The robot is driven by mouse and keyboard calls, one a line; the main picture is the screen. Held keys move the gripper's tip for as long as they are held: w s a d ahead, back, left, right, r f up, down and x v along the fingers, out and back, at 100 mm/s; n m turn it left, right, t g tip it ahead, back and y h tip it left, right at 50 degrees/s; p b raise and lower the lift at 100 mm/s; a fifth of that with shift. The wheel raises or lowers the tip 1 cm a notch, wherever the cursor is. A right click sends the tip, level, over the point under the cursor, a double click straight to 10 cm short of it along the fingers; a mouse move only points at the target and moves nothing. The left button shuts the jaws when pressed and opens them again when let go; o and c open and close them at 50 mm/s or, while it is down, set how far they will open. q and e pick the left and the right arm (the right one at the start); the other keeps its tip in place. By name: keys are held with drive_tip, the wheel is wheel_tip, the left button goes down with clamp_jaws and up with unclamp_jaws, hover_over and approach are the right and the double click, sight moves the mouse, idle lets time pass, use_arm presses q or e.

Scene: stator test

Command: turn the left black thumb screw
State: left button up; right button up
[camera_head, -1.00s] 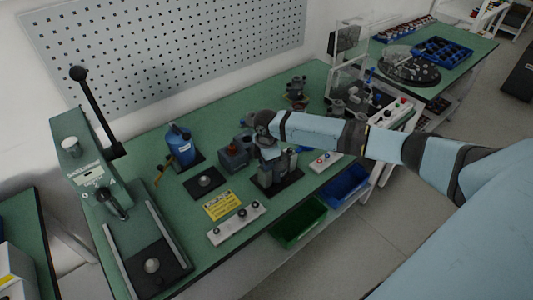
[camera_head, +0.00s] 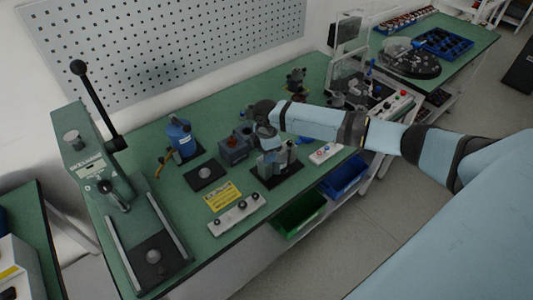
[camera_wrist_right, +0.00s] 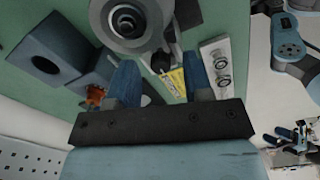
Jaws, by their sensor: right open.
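My right gripper (camera_head: 268,144) points down over a grey fixture on a black base plate (camera_head: 262,183) on the green bench. In the right wrist view its two blue fingers (camera_wrist_right: 162,82) are apart, with nothing clamped between them. A small dark knob (camera_wrist_right: 160,62) shows between the fingertips, beside a round grey ringed part (camera_wrist_right: 132,22). I cannot tell whether this knob is the left black thumb screw. In the head view the gripper and wrist hide part of the fixture, and its screws are too small to tell apart.
A yellow label (camera_head: 223,195) and a white panel with black knobs (camera_head: 237,214) lie in front of the fixture. A grey block (camera_head: 233,150) and a blue bottle-like thing (camera_head: 181,138) stand to its left. A green lever press (camera_head: 90,165) stands far left. Green and blue bins hang below the bench edge.

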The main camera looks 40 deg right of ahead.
wheel_tip(320, 180, up, 13)
drive_tip(key=b, duration=0.1)
idle(0.4)
